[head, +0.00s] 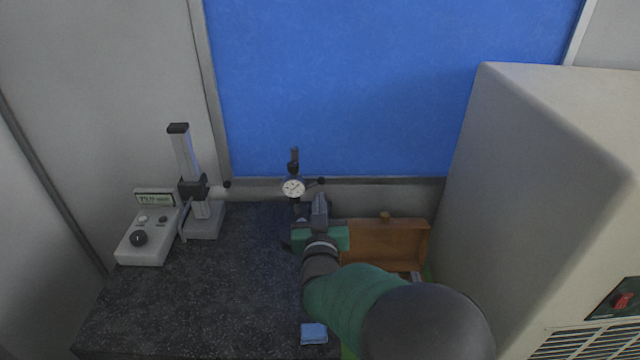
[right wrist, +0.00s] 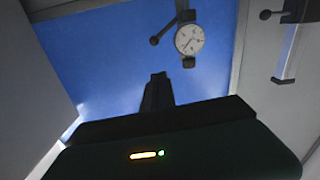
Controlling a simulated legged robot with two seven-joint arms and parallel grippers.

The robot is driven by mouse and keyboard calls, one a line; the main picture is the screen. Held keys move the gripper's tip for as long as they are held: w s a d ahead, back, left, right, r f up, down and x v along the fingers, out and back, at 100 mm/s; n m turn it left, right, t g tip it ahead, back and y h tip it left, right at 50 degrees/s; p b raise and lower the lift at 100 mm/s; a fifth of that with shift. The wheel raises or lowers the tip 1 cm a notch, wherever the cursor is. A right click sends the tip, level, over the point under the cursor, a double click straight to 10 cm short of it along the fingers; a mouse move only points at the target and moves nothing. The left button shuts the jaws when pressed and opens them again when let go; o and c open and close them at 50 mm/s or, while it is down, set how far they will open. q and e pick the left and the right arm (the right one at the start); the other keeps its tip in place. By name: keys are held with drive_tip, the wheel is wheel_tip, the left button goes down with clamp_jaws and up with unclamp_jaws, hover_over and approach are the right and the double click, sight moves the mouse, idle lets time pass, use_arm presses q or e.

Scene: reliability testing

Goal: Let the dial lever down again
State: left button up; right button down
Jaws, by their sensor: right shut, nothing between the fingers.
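The dial gauge (head: 293,188) has a round white face and sits on a dark upright stand at the back of the dark worktop. Its short lever ends in a black ball knob (head: 321,181) that sticks out to the right. In the right wrist view the dial (right wrist: 190,39) is at upper right, with the lever knob (right wrist: 155,40) to its left. My right gripper (head: 319,200) is shut and empty, just below and in front of the knob. In the right wrist view its fingertips (right wrist: 158,77) are apart from the knob. My left gripper is out of view.
A height gauge (head: 186,170) and a grey readout box (head: 145,240) stand at left. An open wooden case (head: 385,243) lies right of my arm. A blue block (head: 313,333) is near the front. A large beige cabinet (head: 540,200) closes the right side. The worktop's left middle is clear.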

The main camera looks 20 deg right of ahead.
sight(322, 184)
drive_tip(key=p+x, duration=0.1)
drive_tip(key=x, duration=0.2)
drive_tip(key=f+p+x, duration=0.1)
drive_tip(key=x, duration=0.2)
drive_tip(key=f+p+x, duration=0.1)
drive_tip(key=x, duration=0.2)
drive_tip(key=shift+w+d+p, duration=0.2)
drive_tip(key=shift+d+p, duration=0.1)
drive_tip(key=shift+d, duration=0.1)
drive_tip(key=shift+w+f, duration=0.4)
drive_tip(key=shift+f, duration=0.1)
